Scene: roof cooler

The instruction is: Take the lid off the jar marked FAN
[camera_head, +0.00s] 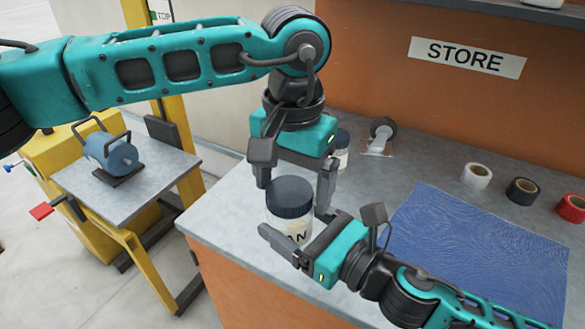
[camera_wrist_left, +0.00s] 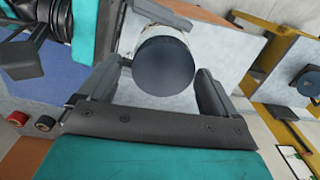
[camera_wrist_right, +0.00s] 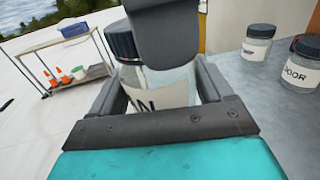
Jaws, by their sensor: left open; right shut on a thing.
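The jar (camera_head: 290,230) has a dark ribbed lid (camera_head: 290,194) and a white label, of which "AN" shows. It stands upright on the grey counter near its left end. My right gripper (camera_head: 293,232) is shut on the jar's body below the lid; the jar (camera_wrist_right: 152,95) also fills the gap between its fingers in the right wrist view. My left gripper (camera_head: 295,186) is open and points down over the jar, one finger on each side of the lid. In the left wrist view the lid (camera_wrist_left: 164,66) lies between the fingers, with gaps. The lid is on the jar.
Other labelled jars (camera_wrist_right: 257,43) stand farther back on the counter. A caster wheel (camera_head: 382,132) lies behind. A blue mat (camera_head: 470,250) and white, black and red tape rolls (camera_head: 522,190) are to the right. A yellow lift table (camera_head: 125,185) carries a blue motor-like unit.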

